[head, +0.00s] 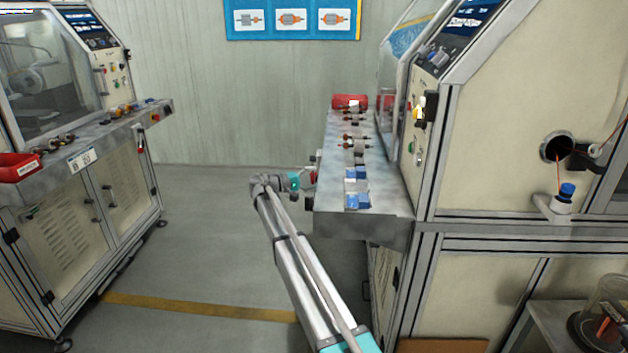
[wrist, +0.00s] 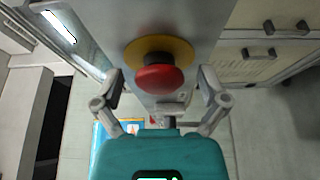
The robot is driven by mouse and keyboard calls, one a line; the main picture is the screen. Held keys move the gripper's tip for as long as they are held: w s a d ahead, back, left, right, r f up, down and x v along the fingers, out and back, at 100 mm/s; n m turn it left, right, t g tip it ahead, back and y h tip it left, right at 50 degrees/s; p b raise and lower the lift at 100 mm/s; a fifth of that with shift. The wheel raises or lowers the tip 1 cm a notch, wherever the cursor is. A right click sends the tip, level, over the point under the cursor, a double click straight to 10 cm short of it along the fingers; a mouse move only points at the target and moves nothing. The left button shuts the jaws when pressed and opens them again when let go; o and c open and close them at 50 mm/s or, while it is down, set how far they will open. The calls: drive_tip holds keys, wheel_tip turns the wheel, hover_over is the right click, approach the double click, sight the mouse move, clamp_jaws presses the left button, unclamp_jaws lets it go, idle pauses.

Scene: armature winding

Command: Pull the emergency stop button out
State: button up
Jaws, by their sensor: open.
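The emergency stop button (wrist: 160,79) is a red mushroom head on a yellow round plate, set in a grey metal panel. In the wrist view it sits at the upper middle, between and beyond the fingers of my gripper (wrist: 160,86). The fingers are spread, one on each side, and the gripper is empty. I cannot tell whether the fingers are level with the head in depth. In the head view my gripper (head: 307,181) is at the left edge of the right machine's shelf, and a small red part of the button (head: 313,177) shows beside it.
The right machine's shelf (head: 385,228) holds blue blocks (head: 356,200), several armatures (head: 354,143) and a red bin (head: 350,102). Another machine (head: 75,220) stands at the left with a red bin (head: 18,167). The floor between the machines (head: 215,235) is clear.

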clamp_jaws()
drive_tip(key=shift+a, duration=0.65)
unclamp_jaws()
idle(0.5)
drive_tip(key=v, duration=1.2)
